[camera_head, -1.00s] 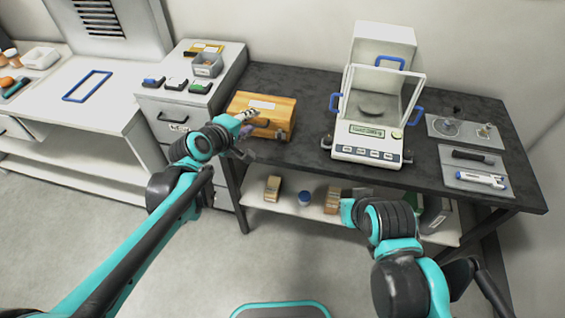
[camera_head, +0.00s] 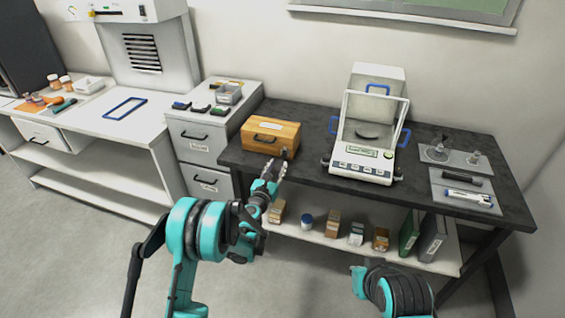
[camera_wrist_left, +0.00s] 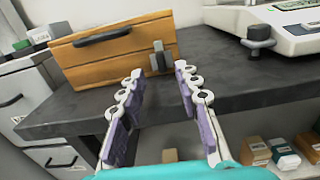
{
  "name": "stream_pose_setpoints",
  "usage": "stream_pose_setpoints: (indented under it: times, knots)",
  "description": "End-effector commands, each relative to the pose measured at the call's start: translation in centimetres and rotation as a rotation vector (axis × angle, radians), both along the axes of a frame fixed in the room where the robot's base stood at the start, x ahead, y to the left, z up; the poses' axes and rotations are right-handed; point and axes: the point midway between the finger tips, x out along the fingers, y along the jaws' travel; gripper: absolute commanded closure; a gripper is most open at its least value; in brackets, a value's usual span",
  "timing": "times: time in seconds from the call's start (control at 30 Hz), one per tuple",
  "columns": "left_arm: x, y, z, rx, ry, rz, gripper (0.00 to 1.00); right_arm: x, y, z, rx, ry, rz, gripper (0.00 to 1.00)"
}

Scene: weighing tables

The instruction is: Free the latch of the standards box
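The standards box (camera_head: 270,137) is a wooden case with a dark handle, standing at the left end of the dark table. In the left wrist view the box (camera_wrist_left: 95,62) shows its front with the handle and a grey metal latch (camera_wrist_left: 160,55) near its right end. My left gripper (camera_head: 274,170) is in front of the table edge, just below the box. In the left wrist view my left gripper (camera_wrist_left: 155,75) is open and empty, its fingers pointing at the latch but apart from it. My right gripper is not in view; only part of my right arm shows at the bottom.
The balance (camera_head: 362,160) stands right of the box on the dark table (camera_head: 310,176). A grey drawer cabinet (camera_head: 195,135) adjoins on the left. Small boxes and binders fill the lower shelf (camera_head: 320,238). A tray with a pen-like tool (camera_head: 468,199) lies at the right.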

Motion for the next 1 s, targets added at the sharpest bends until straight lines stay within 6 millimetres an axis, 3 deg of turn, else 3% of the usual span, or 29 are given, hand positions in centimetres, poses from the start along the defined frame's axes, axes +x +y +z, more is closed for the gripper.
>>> stream_pose_setpoints:
  times: [0.3,0.7,0.73,0.83,0.87,1.0]
  knots:
    - [4.8,-1.6,-0.2,0.004,-0.001,-0.002,0.67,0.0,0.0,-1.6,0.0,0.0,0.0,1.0]
    - [5.9,-2.0,0.1,0.006,-0.002,-0.002,0.67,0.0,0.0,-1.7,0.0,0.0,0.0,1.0]
    - [5.9,-2.0,0.1,0.006,-0.002,-0.002,0.7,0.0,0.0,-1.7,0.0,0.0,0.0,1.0]
    - [5.9,-2.0,0.1,0.006,-0.002,-0.002,0.96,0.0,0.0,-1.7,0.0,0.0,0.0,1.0]
    - [5.9,-2.0,0.1,0.006,-0.002,-0.002,1.0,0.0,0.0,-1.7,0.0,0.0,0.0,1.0]
    - [5.9,-2.0,0.1,0.006,-0.002,-0.002,1.0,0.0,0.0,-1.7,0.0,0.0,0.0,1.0]
